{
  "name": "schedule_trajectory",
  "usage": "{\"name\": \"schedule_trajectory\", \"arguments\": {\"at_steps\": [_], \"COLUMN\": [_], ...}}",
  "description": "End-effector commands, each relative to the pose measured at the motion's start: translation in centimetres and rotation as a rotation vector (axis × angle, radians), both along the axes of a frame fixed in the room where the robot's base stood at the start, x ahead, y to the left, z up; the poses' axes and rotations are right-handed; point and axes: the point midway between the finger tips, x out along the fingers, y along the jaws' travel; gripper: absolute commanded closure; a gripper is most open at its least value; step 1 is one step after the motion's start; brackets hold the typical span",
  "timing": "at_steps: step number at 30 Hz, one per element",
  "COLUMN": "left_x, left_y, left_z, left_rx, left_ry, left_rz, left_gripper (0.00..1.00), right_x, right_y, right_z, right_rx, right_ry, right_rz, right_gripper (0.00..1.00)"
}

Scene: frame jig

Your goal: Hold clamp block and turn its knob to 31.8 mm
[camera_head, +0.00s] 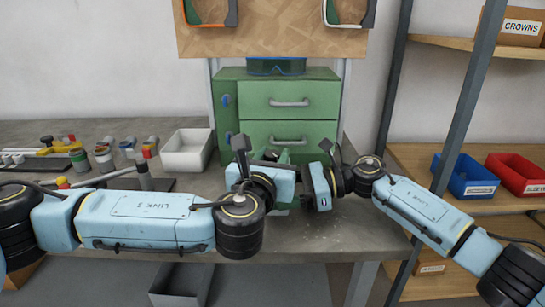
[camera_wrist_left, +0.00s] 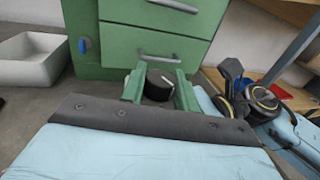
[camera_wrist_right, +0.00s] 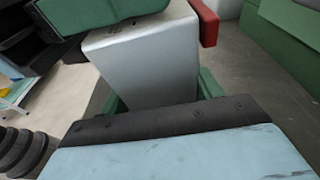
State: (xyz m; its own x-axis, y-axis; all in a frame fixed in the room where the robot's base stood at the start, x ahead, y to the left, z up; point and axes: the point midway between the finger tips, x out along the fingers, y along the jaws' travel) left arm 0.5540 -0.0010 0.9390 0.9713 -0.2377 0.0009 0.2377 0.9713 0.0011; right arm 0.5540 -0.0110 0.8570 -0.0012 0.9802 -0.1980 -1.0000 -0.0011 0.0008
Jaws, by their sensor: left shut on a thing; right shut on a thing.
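In the left wrist view a black round knob (camera_wrist_left: 157,88) sits between the green fingers of my left gripper (camera_wrist_left: 160,90), which are shut on it. In the right wrist view a grey clamp block (camera_wrist_right: 145,60) stands between the green fingers of my right gripper (camera_wrist_right: 163,97), which are shut on it. A red piece (camera_wrist_right: 208,22) shows at the block's upper right. A green part covers the upper left of that view. In the head view both wrists meet in front of the green cabinet; they hide most of the block and knob. No scale reading is legible.
The green drawer cabinet (camera_head: 289,105) stands close behind my grippers. A white bin (camera_head: 187,151) is left of it. Jars and tools (camera_head: 104,158) lie farther left on the grey bench (camera_head: 330,248). A shelf with blue (camera_head: 466,176) and red (camera_head: 516,174) bins stands right.

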Motion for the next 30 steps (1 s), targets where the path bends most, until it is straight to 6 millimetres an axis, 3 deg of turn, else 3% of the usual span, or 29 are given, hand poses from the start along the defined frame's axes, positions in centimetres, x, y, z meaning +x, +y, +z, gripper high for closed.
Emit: {"name": "schedule_trajectory", "arguments": {"at_steps": [18,30], "left_x": [0.07,0.12], "left_y": [-0.10,0.05], "left_z": [0.03,0.11], "left_rx": [-0.004,-0.009], "left_ry": [0.002,-0.001], "left_rz": [0.580,0.833], "left_gripper": [0.93,0.93], "right_x": [-0.02,-0.03], "right_y": [-0.03,-0.08], "right_z": [-0.14,-0.15], "right_rx": [-0.003,-0.003], "right_ry": [-0.003,-0.002], "right_rz": [0.001,0.001], "right_gripper": [0.59,0.59]}}
